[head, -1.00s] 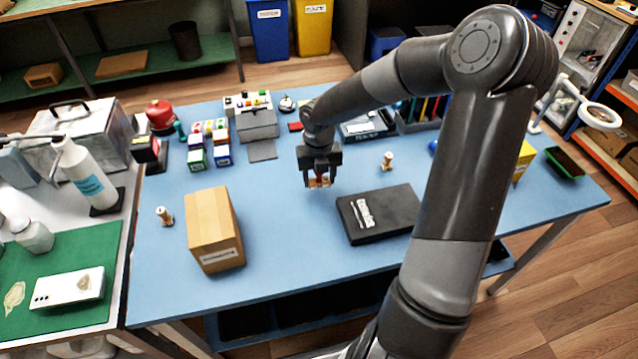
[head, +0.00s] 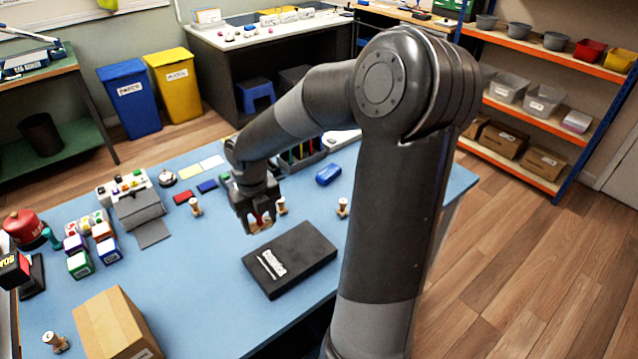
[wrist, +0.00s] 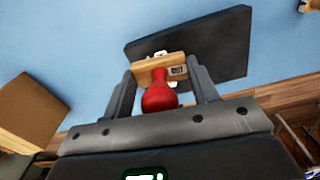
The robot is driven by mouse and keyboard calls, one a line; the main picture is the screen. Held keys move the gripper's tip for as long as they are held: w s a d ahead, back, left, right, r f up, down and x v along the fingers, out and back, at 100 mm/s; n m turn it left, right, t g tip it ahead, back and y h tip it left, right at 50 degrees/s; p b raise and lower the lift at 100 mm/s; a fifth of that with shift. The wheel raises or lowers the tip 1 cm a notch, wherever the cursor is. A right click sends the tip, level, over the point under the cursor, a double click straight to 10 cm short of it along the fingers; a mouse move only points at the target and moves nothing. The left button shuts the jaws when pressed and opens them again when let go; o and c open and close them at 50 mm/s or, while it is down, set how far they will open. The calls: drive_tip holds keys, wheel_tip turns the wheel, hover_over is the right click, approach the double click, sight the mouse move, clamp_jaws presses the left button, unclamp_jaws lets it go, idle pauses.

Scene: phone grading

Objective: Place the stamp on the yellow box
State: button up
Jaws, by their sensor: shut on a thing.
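In the wrist view the stamp (wrist: 160,98) has a red rounded handle and a wooden block base, between the two fingers (wrist: 161,88). In the head view only a small bit of it shows at the fingertips. The yellow box does not show clearly now; my arm covers part of the table's right side, where a yellow box stood in the earlier head view.
A black box (head: 310,253) lies beside my gripper. A cardboard box (head: 110,325) is at front left, colored cubes (head: 80,263) and a red bell-shaped item (head: 24,228) at left. A yellow bin (head: 172,85) stands on the floor behind.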

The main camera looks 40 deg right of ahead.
drive_tip(key=d+r+m, duration=0.3)
drive_tip(key=d+m, duration=0.1)
drive_tip(key=d, duration=0.7)
drive_tip(key=d+r+m, duration=0.3)
drive_tip(key=d+m, duration=0.1)
drive_tip(key=d, duration=0.7)
drive_tip(key=s+d+r+m, duration=0.3)
drive_tip(key=s+d+m, duration=0.25)
drive_tip(key=d, duration=0.55)
drive_tip(key=s+d+r+m, duration=0.35)
drive_tip(key=s+d, duration=0.35)
drive_tip(key=d, duration=0.5)
drive_tip(key=w+f, duration=0.2)
drive_tip(key=w, duration=0.1)
drive_tip(key=w+a+f, duration=0.1)
drive_tip(key=w+f, duration=0.2)
drive_tip(key=w, duration=0.1)
drive_tip(key=w+a+f, duration=0.1)
drive_tip(key=w+f, duration=0.1)
drive_tip(key=w, duration=0.1)
drive_tip(key=shift+w+f, duration=0.15)
drive_tip(key=shift+w, duration=0.2)
drive_tip(key=shift+f, duration=2)
drive_tip(key=o, duration=0.9)
drive_tip(key=shift+f, duration=0.1)
drive_tip(key=shift+o, duration=0.2)
